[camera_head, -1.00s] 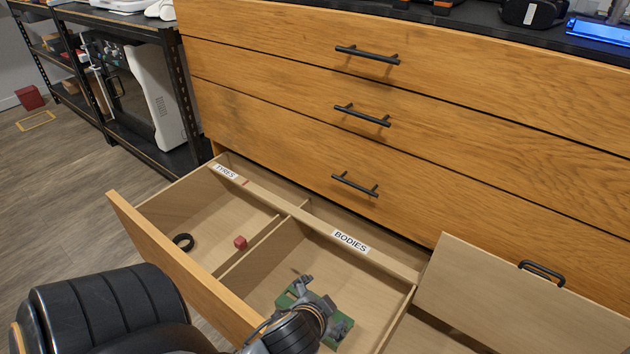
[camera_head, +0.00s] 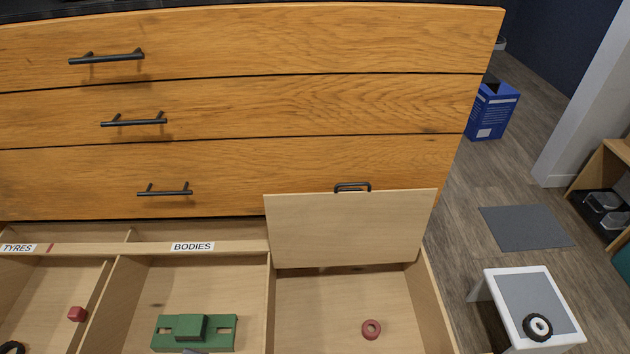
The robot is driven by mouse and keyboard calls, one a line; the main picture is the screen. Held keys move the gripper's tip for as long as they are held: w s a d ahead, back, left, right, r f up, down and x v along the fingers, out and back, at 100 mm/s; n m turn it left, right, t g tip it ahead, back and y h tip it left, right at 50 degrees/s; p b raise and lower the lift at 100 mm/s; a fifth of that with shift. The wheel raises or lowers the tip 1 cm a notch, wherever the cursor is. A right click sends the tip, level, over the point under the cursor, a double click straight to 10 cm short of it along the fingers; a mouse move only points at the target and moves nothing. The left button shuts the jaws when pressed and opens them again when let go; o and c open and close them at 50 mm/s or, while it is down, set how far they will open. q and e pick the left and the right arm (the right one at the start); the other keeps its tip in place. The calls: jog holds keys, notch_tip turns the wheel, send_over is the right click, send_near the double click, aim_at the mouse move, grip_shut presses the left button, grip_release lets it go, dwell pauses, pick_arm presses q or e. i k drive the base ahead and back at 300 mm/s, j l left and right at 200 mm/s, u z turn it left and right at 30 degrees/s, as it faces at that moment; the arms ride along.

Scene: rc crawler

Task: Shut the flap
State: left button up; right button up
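The flap (camera_head: 352,230) is a pale wood panel with a black handle (camera_head: 353,187) on its upper edge. It stands raised at the back of the right compartment (camera_head: 320,300) of the open bottom drawer, leaning near the drawer fronts behind. The compartment below it is open and holds a small red ring (camera_head: 371,329). Neither gripper can be made out in the head view; only a small grey piece shows at the bottom edge by the green part, and I cannot tell what it is.
The BODIES compartment holds a green block part (camera_head: 194,332). The TYRES compartment holds a red cube (camera_head: 77,314) and a black tyre (camera_head: 12,347). A white stool (camera_head: 557,335) with a wheel (camera_head: 537,327) stands right of the drawer. A blue bin (camera_head: 491,111) stands farther back.

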aim_at(343, 226)
jog(key=l, duration=0.4)
jog(key=k+l+u, duration=0.15)
jog(key=l, duration=0.7)
jog(key=i+j, duration=0.1)
jog(key=j, duration=0.2)
jog(key=i+j, duration=0.1)
jog(key=j, duration=0.25)
jog(key=u, duration=0.05)
